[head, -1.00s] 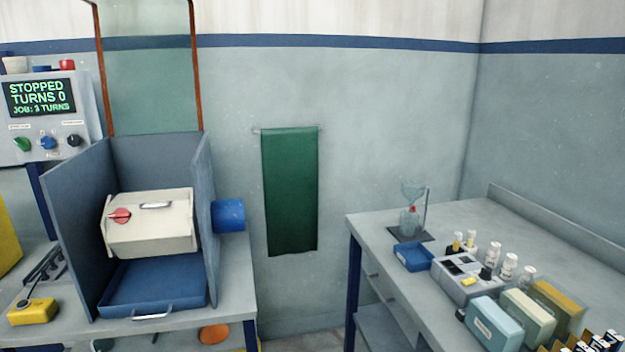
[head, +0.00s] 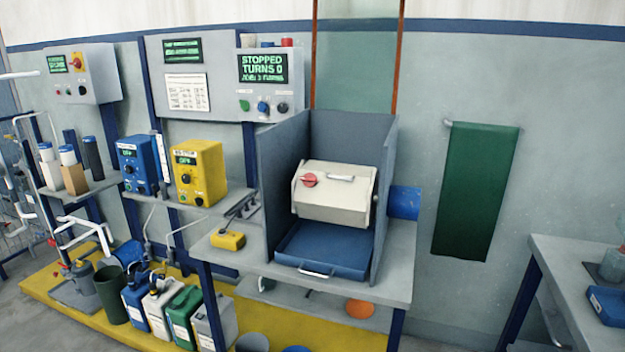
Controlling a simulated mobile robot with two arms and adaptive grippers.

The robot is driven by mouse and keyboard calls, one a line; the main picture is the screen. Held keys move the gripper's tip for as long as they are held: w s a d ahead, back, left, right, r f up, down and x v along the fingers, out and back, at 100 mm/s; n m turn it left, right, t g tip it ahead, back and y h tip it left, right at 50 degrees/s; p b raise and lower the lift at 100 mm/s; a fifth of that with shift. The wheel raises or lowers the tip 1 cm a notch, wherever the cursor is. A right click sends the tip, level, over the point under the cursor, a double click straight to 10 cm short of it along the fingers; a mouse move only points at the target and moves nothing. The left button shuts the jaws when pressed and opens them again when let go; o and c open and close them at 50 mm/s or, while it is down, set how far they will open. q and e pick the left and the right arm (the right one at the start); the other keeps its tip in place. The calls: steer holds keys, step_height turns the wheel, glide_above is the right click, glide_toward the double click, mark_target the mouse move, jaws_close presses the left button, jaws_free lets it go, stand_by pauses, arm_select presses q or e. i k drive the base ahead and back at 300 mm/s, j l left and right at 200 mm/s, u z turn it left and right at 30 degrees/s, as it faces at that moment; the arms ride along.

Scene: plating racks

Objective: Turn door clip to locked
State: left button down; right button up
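A cream box-shaped barrel (head: 333,194) sits inside a blue-grey three-sided enclosure (head: 283,165) on a bench. A red clip or knob (head: 309,180) is on the upper left of its front face, beside a metal handle (head: 341,178). Whether the red clip is locked is too small to tell. A blue tray (head: 322,251) with a white handle lies below the barrel. Neither of my grippers shows in the head view.
A control panel (head: 265,80) behind the bench reads STOPPED, TURNS 0. A yellow pendant (head: 228,240) lies left of the enclosure. Jugs (head: 183,312) stand on a yellow floor platform at lower left. A second bench (head: 560,262) is at right.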

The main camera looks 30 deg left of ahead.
mark_target(310, 178)
steer(key=i+u, duration=0.15)
steer(key=u, duration=0.25)
steer(key=i+u, duration=0.1)
steer(key=u, duration=0.3)
steer(key=i+l+u, duration=0.1)
steer(key=u, duration=0.3)
steer(key=i+l+u, duration=0.1)
steer(key=u, duration=0.25)
